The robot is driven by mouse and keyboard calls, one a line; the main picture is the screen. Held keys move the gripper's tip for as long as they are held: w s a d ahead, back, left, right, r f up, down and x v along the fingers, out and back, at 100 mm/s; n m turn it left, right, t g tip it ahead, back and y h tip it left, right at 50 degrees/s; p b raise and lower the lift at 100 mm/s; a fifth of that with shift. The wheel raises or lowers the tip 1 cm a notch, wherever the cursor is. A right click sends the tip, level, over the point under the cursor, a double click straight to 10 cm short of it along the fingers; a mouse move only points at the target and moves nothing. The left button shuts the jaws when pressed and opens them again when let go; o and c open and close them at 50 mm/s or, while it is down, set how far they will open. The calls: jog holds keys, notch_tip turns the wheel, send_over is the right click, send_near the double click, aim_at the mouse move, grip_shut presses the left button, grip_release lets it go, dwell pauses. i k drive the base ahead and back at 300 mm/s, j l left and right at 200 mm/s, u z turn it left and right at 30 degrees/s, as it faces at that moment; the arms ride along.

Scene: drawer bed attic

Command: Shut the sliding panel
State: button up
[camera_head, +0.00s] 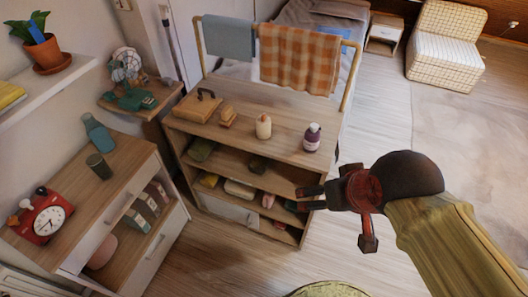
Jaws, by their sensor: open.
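The wooden shelf unit (291,167) stands in the middle. A pale panel (228,209), which looks like the sliding one, covers the left part of its lowest level. The right part of that level is open, with dark items inside. My gripper (304,199) is open and empty at the right of the unit, fingers pointing left. In the picture it overlaps the unit's right end. I cannot tell its distance from the unit, and it appears apart from the panel.
Bottles and a wooden box (197,105) stand on the unit's top. Towels hang on a rail (349,80) behind it. A white-fronted cabinet (129,152) with a red clock (44,216) is at left. A round rug (327,290) lies in front. Floor is clear at right.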

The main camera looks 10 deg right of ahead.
aim_at(251, 219)
jog(key=z, duration=0.15)
jog(key=k+l+u, duration=0.15)
jog(key=l, duration=0.15)
jog(key=i+l+u, duration=0.15)
jog(key=l+u, duration=0.15)
jog(key=i+l+u, duration=0.1)
jog(key=l+u, duration=0.45)
jog(key=i+l, duration=0.05)
